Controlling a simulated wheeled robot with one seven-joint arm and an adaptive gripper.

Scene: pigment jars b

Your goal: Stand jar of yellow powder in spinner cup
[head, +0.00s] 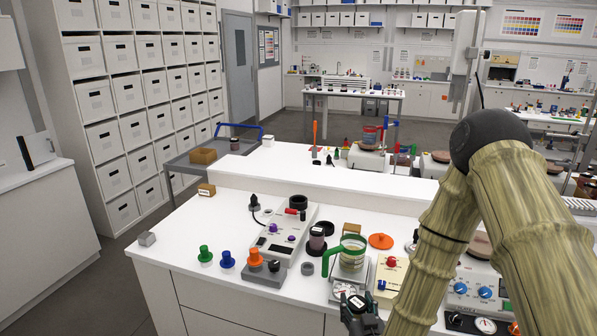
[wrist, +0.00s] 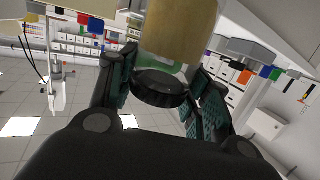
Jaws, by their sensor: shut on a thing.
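My gripper (head: 361,319) is at the bottom edge of the head view, in front of the bench instruments. In the wrist view, my gripper (wrist: 163,82) is shut on a jar with tan-yellow contents (wrist: 180,28) and a black cap (wrist: 160,88). That view is upside down, with the cap toward the ceiling, so the jar looks upright. The jar's body is hidden in the head view. That cup may be the spinner cup; I cannot be sure.
A cream box with a red knob (head: 392,272) is on the right.

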